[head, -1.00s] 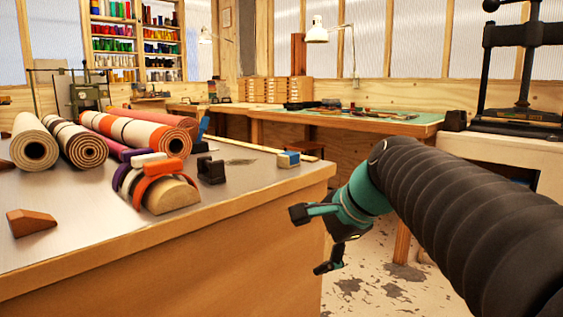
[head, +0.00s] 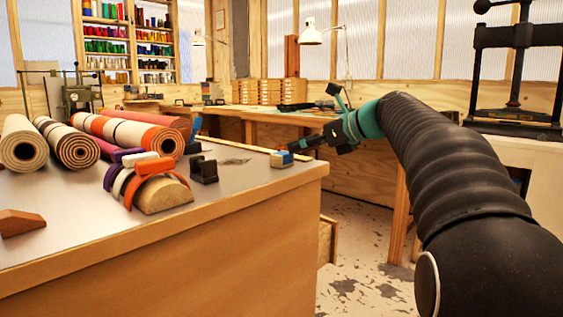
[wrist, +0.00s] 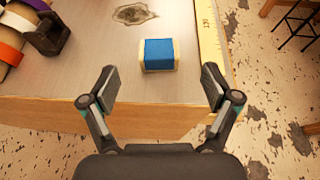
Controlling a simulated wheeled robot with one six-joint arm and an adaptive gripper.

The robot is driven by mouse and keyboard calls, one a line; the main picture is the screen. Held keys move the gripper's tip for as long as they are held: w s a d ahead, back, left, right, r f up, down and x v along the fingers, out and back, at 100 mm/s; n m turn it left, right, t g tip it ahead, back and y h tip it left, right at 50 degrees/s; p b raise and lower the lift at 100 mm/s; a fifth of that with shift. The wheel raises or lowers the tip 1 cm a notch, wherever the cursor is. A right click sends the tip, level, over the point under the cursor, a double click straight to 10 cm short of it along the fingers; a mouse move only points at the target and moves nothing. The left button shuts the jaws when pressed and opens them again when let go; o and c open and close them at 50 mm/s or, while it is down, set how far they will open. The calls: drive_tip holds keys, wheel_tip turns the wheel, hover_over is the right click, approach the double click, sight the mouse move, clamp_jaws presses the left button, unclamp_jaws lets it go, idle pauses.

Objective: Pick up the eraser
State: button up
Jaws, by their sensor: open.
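The eraser is a small white block with a blue sleeve (head: 281,159). It lies near the right corner of the workbench top, and it also shows in the wrist view (wrist: 159,54), ahead of and between my fingertips. My gripper (head: 300,148) is at the bench's right end, just right of the eraser in the head view. In the wrist view my gripper (wrist: 159,78) is open and empty, its two fingers spread wider than the eraser. I see no contact with the eraser.
A black tape dispenser (head: 203,169) stands left of the eraser. A yellow ruler (wrist: 209,38) runs along the bench edge beside the eraser.

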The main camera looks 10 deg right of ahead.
sight(281, 153)
drive_tip(key=shift+b+x, duration=0.3)
drive_tip(key=shift+x, duration=3.65)
drive_tip(key=shift+s+f, duration=0.15)
drive_tip(key=shift+f, duration=0.05)
drive_tip(key=c, duration=1.3)
drive_tip(key=shift+r, duration=0.15)
